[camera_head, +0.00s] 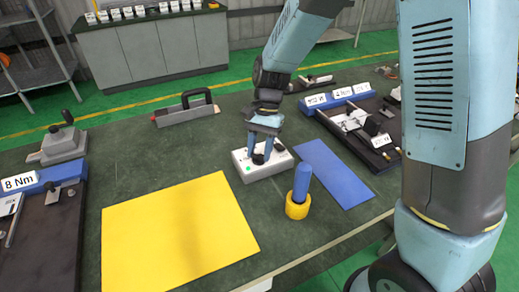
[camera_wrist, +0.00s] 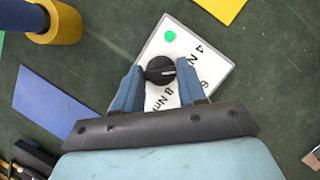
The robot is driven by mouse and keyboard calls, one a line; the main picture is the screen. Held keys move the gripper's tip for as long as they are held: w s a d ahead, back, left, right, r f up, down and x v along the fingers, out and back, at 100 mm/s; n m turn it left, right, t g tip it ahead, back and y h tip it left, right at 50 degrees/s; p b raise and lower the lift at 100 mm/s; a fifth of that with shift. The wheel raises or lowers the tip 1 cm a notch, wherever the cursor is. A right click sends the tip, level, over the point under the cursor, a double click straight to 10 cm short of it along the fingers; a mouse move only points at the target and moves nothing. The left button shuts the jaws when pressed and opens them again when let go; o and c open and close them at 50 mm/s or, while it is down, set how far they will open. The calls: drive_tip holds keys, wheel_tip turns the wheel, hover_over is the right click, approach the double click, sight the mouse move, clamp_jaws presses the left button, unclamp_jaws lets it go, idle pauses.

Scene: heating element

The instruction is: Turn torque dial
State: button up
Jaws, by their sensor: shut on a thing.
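The torque dial is a round black knob (camera_wrist: 160,70) with a light pointer mark, on top of a white box (camera_head: 246,170). The box has a green dot and printed labels, including "4 N" and "8 Nm", partly hidden by the fingers in the wrist view. My gripper (camera_wrist: 161,76) points down over the box, with its two blue fingers closed on opposite sides of the knob. In the head view my gripper (camera_head: 262,157) is at the top of the box and mostly hides the knob. The pointer lies roughly toward the right finger in the wrist view.
A blue cylinder in a yellow ring (camera_head: 298,205) stands just in front of the box. A yellow sheet (camera_head: 180,235) and a blue sheet (camera_head: 335,172) lie flat on the dark green table. A black-handled tool (camera_head: 185,112) lies behind. Fixtures stand at left and right.

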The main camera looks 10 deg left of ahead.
drive_tip(key=shift+a+n+h, duration=0.1)
drive_tip(key=shift+n+h, duration=0.5)
drive_tip(key=shift+n, duration=1)
drive_tip(key=o, duration=1.1)
drive_tip(key=shift+c, duration=0.2)
drive_tip(key=v, duration=1.3)
drive_tip(key=shift+w+r, duration=0.2)
drive_tip(key=shift+r, duration=0.1)
drive_tip(key=shift+a, duration=0.1)
